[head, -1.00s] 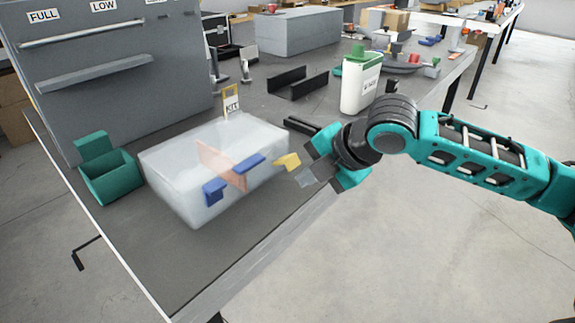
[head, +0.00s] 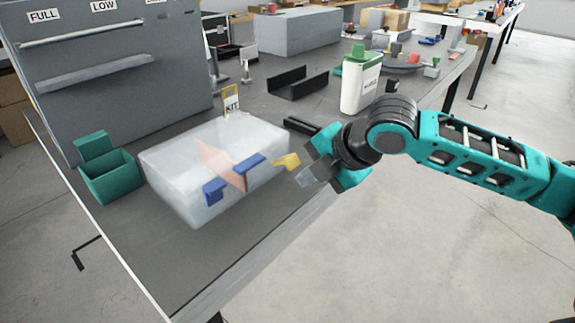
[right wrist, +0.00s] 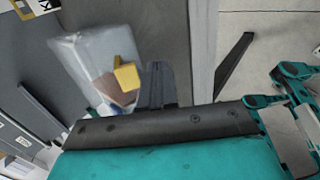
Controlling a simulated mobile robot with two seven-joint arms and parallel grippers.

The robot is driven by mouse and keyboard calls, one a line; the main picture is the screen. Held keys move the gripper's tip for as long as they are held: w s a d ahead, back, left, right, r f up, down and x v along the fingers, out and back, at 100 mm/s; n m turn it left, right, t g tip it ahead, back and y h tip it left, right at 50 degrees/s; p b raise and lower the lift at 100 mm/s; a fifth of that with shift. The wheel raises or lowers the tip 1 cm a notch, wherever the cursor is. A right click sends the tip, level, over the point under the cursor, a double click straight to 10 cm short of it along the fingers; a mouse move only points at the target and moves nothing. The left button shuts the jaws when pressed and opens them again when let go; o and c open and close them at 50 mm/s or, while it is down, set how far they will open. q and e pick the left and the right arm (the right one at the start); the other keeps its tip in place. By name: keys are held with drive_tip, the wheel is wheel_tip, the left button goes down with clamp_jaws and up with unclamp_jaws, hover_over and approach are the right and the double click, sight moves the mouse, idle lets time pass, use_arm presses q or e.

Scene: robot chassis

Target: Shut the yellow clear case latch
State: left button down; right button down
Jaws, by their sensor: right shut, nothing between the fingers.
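The clear case (head: 185,160) sits on the grey bench with its lid down, and it also shows in the right wrist view (right wrist: 78,50). Its yellow latch (head: 286,162) sticks out at the front right corner and shows in the right wrist view (right wrist: 126,75) just left of my fingers. Blue latches (head: 214,190) are on the front, with an orange panel (head: 218,163) showing through the clear wall. My right gripper (head: 306,178) is shut and empty, close beside the yellow latch on its right; I cannot tell whether it touches. My left gripper is not in view.
A teal bin (head: 110,178) stands left of the case. A KIT sign (head: 232,101) stands behind it. A white bottle with a green cap (head: 360,85) and a black channel (head: 298,84) are farther back. The bench's front edge runs below the case and gripper.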

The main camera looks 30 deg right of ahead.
sight(289, 156)
idle(0.5)
drive_tip(key=shift+w+a+r+p, duration=0.1)
drive_tip(key=shift+w+r+p, duration=0.2)
drive_tip(key=shift+p, duration=0.25)
drive_tip(key=shift+w+a+r+p, duration=0.3)
drive_tip(key=shift+w+r+p, duration=0.15)
drive_tip(key=shift+w+p, duration=0.55)
drive_tip(key=shift+w+a+r+p, duration=0.2)
drive_tip(key=shift+w+r+p, duration=0.15)
drive_tip(key=shift+p, duration=0.35)
drive_tip(key=shift+w+a+r+p, duration=0.2)
drive_tip(key=shift+w+p, duration=0.25)
drive_tip(key=shift+p, duration=0.25)
drive_tip(key=shift+f, duration=0.1)
